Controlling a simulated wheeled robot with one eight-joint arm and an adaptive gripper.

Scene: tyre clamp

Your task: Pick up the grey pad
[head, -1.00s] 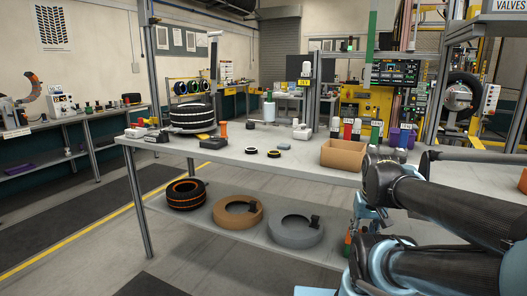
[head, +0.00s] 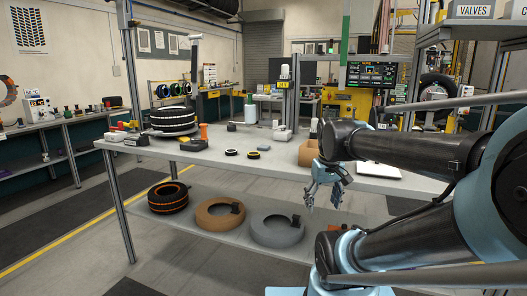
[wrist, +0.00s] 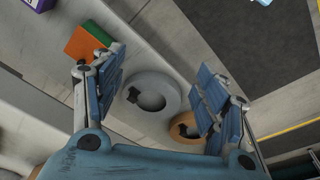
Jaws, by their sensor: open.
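A small flat grey-blue piece (head: 264,148) lies on the workbench top (head: 215,160), behind and right of two small dark discs. It looks like the grey pad, but it is too small to be sure. My gripper (head: 323,201) hangs in front of the bench's front edge, fingers pointing down, to the right of the piece and apart from it. In the wrist view my gripper (wrist: 163,80) has its fingers spread wide with nothing between them. The grey-blue piece cannot be made out in the wrist view.
A grey ring (head: 278,231), a tan ring (head: 219,215) and a black-and-orange tyre (head: 168,197) lie on the lower shelf. A tyre stack (head: 172,120) stands at the bench's left. A cardboard box (head: 307,153) stands partly behind my arm. The bench's front middle is clear.

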